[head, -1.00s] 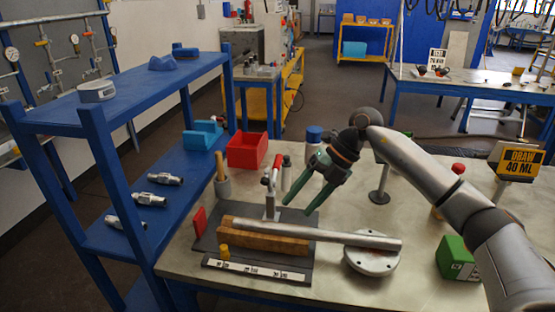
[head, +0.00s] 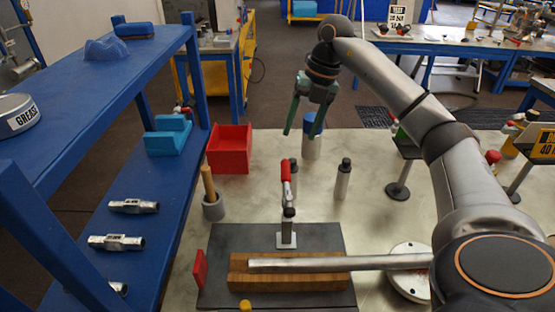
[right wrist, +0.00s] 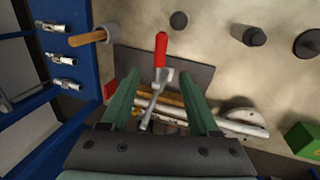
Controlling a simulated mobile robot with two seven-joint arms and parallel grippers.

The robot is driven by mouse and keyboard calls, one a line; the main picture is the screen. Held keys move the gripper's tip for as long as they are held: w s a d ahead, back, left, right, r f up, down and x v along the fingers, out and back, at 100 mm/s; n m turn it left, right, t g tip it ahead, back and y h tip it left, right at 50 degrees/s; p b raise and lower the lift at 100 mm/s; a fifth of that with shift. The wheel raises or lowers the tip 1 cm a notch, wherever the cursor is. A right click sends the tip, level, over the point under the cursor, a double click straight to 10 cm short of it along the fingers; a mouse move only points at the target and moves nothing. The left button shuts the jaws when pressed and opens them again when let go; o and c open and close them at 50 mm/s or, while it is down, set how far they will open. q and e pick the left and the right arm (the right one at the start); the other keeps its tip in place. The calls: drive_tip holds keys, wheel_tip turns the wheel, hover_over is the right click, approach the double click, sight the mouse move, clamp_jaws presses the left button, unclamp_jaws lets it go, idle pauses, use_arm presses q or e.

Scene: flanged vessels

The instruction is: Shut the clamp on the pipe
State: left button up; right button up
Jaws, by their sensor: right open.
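The clamp (head: 287,203) has a red handle and a metal base plate on a dark mat (head: 222,285); its handle stands upright. The pipe (head: 345,262) is a grey metal tube lying along a wooden block (head: 240,275), in front of the clamp's base. My right gripper (head: 299,133) is open and empty, fingers pointing down, above and behind the handle in the head view. In the right wrist view the red handle (right wrist: 161,48) shows beyond and between the open fingers (right wrist: 160,88). Whether the clamp's metal arm touches the pipe I cannot tell. My left gripper is out of view.
A round flange (head: 408,285) lies at the pipe's right end. A blue shelf (head: 150,240) borders the left.

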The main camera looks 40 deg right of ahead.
sight(287, 169)
drive_tip(key=x, duration=1.2)
drive_tip(key=shift+s, duration=0.2)
drive_tip(key=shift+c, duration=0.3)
clamp_jaws()
idle(0.6)
